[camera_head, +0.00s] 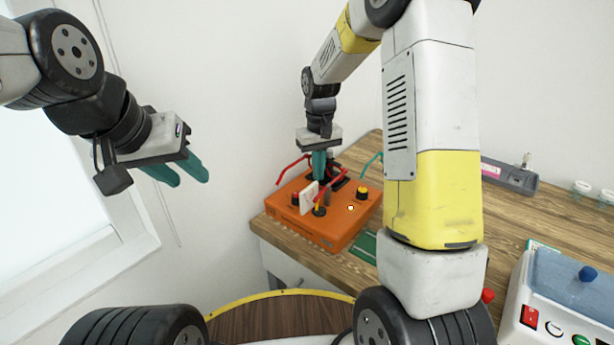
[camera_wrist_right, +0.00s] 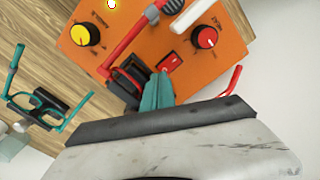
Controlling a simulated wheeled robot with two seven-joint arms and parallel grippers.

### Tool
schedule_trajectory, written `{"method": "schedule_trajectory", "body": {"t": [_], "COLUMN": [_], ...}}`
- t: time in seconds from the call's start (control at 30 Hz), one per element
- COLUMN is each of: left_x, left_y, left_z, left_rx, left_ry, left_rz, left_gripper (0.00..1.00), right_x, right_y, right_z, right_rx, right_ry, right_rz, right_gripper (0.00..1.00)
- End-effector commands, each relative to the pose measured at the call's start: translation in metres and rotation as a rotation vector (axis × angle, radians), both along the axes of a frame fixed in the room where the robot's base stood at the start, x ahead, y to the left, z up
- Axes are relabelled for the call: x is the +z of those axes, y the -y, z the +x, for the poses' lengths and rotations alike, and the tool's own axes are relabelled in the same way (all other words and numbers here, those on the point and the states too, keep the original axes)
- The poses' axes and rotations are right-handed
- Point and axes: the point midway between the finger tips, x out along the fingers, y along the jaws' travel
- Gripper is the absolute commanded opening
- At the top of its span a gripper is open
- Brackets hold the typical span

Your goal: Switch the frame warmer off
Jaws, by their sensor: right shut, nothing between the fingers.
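The orange frame warmer (camera_head: 322,236) sits on the wooden bench in the head view. In the right wrist view its top (camera_wrist_right: 207,62) carries a red rocker switch (camera_wrist_right: 171,62), a red-topped HEAT knob (camera_wrist_right: 204,37), and a yellow-topped ANGLE knob (camera_wrist_right: 84,35). A small pale-yellow lamp (camera_head: 351,208) on the box looks lit. My right gripper (camera_head: 319,172) points down over the back of the box. In the right wrist view its shut teal fingertips (camera_wrist_right: 160,84) are close to the switch; contact cannot be told. My left gripper (camera_head: 193,181) is open and empty in the air, left of the warmer.
Red glasses parts (camera_head: 330,186) lie across the warmer by my right fingers. Teal glasses (camera_wrist_right: 48,108) stand beside it on the bench. A grey tray (camera_head: 508,176) lies farther back. Bare bench (camera_head: 540,215) lies between them.

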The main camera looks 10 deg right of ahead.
Motion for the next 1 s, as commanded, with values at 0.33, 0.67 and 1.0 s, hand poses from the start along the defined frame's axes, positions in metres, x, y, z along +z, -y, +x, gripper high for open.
{"method": "schedule_trajectory", "body": {"t": [0.33,0.67,1.0], "left_x": [0.0000,0.0000,0.0000], "left_y": [0.0000,0.0000,0.0000], "left_z": [0.0000,0.0000,0.0000], "left_rx": [0.000,0.000,0.000], "left_ry": [0.000,0.000,0.000], "left_rz": [0.000,0.000,0.000], "left_gripper": [0.36,0.36,0.36], "right_x": [0.0000,-0.0016,-0.0067], "right_y": [0.0000,0.0000,0.0002], "right_z": [0.0000,0.0000,0.0001], "right_rx": [0.000,0.000,0.000], "right_ry": [0.000,0.000,0.000], "right_rz": [0.000,0.000,0.000], "right_gripper": [0.00,0.00,0.00]}}
